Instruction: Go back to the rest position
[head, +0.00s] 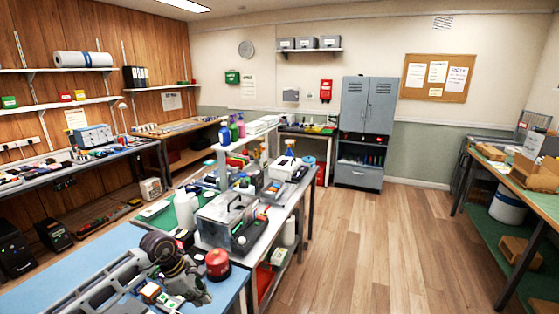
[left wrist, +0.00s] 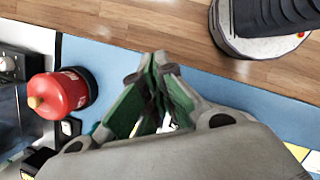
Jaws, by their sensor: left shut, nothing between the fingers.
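My left arm comes in from the lower left in the head view. My left gripper (head: 198,296) is low over the near end of the blue-topped bench (head: 105,247). In the left wrist view, the green-padded fingers of my left gripper (left wrist: 153,62) meet at the tips, shut and empty. A red canister (head: 218,264) stands beside the gripper, apart from it. The red canister (left wrist: 58,94) also shows at the left of the left wrist view. My right gripper is in neither view.
A clear bin (head: 222,214), white bottles (head: 184,208) and tools crowd the bench beyond the gripper. Small parts lie by the fingers. Wooden floor (head: 325,240) is open between this bench and the right-hand bench (head: 540,203). A grey cabinet (head: 365,130) stands at the back.

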